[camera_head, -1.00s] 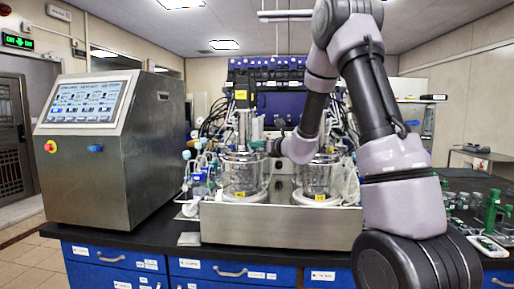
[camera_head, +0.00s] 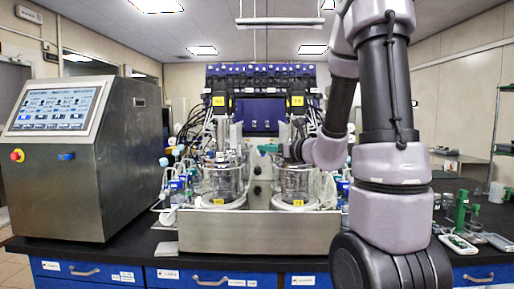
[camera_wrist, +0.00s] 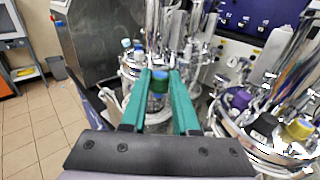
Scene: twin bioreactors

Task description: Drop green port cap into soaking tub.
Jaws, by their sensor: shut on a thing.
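My gripper (camera_wrist: 160,78) has two teal fingers. In the head view my gripper (camera_head: 267,148) is at lid height between the left bioreactor vessel (camera_head: 224,182) and the right bioreactor vessel (camera_head: 296,184); the cap is too small to make out there. I cannot make out a soaking tub in either view.
Both vessels stand on a steel tray-like base (camera_head: 255,233) on the black bench. A steel console (camera_head: 82,150) stands at the left. A green rack (camera_head: 461,210) and small items lie at the right. In the wrist view, purple, black and yellow caps (camera_wrist: 300,129) top the right vessel.

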